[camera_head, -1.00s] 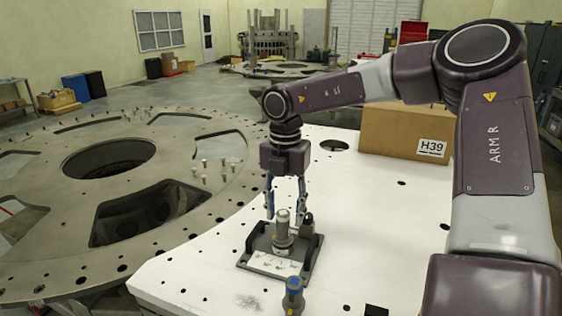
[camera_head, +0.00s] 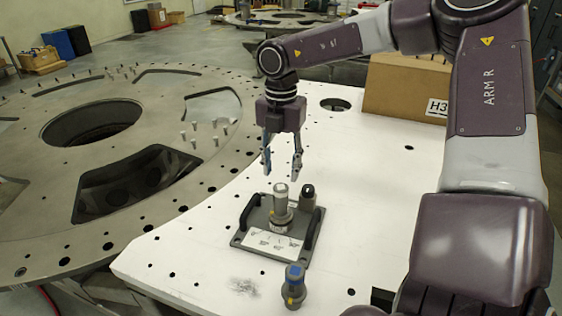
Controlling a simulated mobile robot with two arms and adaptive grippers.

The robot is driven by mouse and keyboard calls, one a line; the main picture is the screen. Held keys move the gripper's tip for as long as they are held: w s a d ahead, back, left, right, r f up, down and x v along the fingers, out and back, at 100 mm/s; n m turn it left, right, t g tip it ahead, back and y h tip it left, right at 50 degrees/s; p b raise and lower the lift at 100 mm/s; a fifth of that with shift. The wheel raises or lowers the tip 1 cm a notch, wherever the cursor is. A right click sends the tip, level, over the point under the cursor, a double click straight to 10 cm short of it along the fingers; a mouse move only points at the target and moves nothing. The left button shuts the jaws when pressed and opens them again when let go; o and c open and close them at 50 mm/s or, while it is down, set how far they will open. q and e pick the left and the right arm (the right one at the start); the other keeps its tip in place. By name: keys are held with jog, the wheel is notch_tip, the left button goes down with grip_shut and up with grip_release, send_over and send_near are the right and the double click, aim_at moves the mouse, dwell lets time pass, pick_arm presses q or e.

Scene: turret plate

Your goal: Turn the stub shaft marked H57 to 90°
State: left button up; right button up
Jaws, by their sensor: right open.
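A stub shaft (camera_head: 280,199), a pale upright cylinder, stands in the middle of a dark grey fixture plate (camera_head: 243,239) with two black handles. A white scale label (camera_head: 270,243) lies at its front; its marks are too small to read surely. No H57 mark is legible. My right gripper (camera_head: 280,176) is open and empty, pointing down. Its fingertips are above and behind the shaft, apart from it. A short dark-topped post (camera_head: 308,195) stands at the plate's back right. My left gripper is not in view.
A grey cylinder with a blue top (camera_head: 294,287) stands on the white table (camera_head: 200,270) in front of the fixture. A cardboard box (camera_head: 400,92) with a partly hidden label is at the back right. A large round metal plate (camera_head: 40,235) with openings and upright pins lies left.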

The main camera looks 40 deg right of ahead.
aim_at(281, 187)
notch_tip(281, 187, down, 2)
jog(key=shift+f+b, duration=0.1)
jog(key=shift+b, duration=0.2)
notch_tip(281, 187, down, 3)
jog(key=b, duration=0.3)
jog(key=shift+b, duration=0.35)
jog(key=shift+w+f+b, duration=0.1)
jog(key=shift+f+b, duration=0.3)
jog(key=shift+b, duration=0.05)
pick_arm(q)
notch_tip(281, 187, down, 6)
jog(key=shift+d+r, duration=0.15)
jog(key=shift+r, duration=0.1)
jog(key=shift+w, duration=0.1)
pick_arm(e)
jog(key=c, duration=0.9)
